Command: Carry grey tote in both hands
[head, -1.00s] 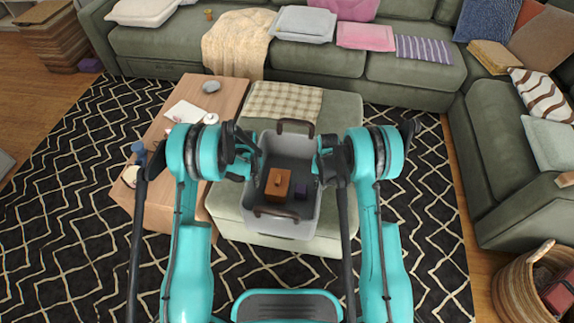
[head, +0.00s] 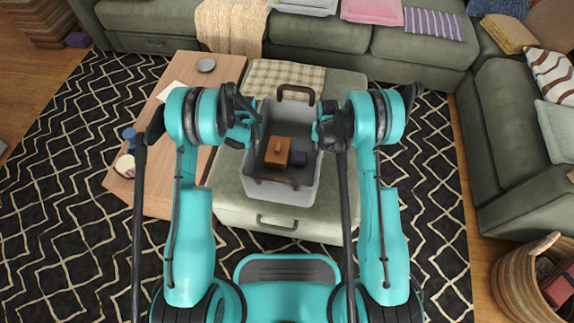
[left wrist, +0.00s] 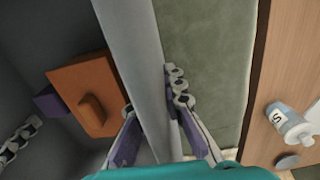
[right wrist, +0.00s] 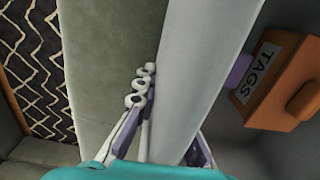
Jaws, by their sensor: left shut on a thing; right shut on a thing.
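The grey tote (head: 283,196) shows at the middle of the head view, over the green ottoman (head: 335,190). I cannot tell whether it touches the ottoman. An orange-brown box (head: 277,152) and a small purple block (head: 299,158) lie inside; the right wrist view shows a "TAGS" label on the box (right wrist: 285,85). My left gripper (head: 250,125) is shut on the tote's left wall, its fingers either side of that wall (left wrist: 140,60). My right gripper (head: 320,130) is shut on the right wall (right wrist: 195,70). The tote's dark handles are free.
A wooden table (head: 155,190) with a round dish (head: 206,65) and small items stands left of the ottoman. A checked cloth (head: 285,76) lies on the ottoman's far end. Green sofas (head: 515,150) stand behind and right. A wicker basket (head: 520,280) is at lower right.

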